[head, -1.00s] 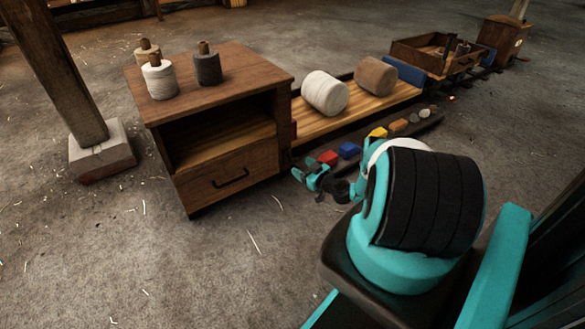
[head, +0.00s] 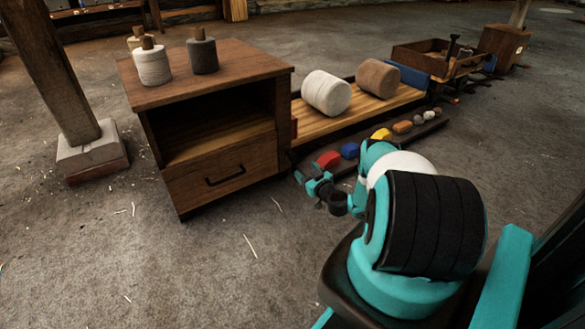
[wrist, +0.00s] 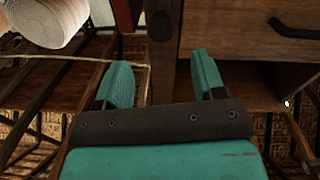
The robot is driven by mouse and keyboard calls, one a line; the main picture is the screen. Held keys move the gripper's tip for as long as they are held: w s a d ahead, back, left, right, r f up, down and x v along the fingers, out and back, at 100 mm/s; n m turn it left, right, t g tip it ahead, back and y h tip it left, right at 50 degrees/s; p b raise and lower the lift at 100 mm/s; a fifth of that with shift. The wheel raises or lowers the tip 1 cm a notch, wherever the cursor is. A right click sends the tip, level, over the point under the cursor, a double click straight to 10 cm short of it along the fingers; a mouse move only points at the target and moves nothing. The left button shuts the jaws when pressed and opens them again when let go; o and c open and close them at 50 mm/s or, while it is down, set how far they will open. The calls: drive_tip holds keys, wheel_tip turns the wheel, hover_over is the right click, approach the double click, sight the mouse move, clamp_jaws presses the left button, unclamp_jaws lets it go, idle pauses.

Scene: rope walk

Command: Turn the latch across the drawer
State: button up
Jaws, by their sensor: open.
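The drawer (head: 215,180) is the lower front of a wooden cabinet (head: 215,72). It looks shut, with a black bar handle (head: 225,176); the handle also shows at the top right of the wrist view (wrist: 292,30). A short dark wooden piece with a rounded end (wrist: 163,22) shows in the wrist view left of the drawer face; I cannot tell whether it is the latch. In the head view no latch can be made out. My gripper (head: 312,180) is open and empty, right of the drawer. In the wrist view its teal fingers (wrist: 160,85) point toward the cabinet's edge, apart from it.
Spools (head: 152,63) stand on the cabinet. A low bench (head: 372,105) with two rolls (head: 326,93) adjoins its right side. A dark strip with several coloured blocks (head: 349,151) lies near my arm. A post on a stone foot (head: 92,145) stands left. Floor before the drawer is clear.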

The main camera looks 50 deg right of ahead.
sight(294, 160)
drive_tip(key=b+x, duration=0.3)
drive_tip(key=x, duration=0.1)
drive_tip(key=b+x, duration=0.3)
drive_tip(key=x, duration=0.1)
drive_tip(key=shift+w+f, duration=0.25)
drive_tip(key=shift+w, duration=0.05)
drive_tip(key=shift+w+d+r+b, duration=0.2)
drive_tip(key=shift+w+b, duration=0.1)
drive_tip(key=shift+w, duration=0.25)
drive_tip(key=c, duration=0.9)
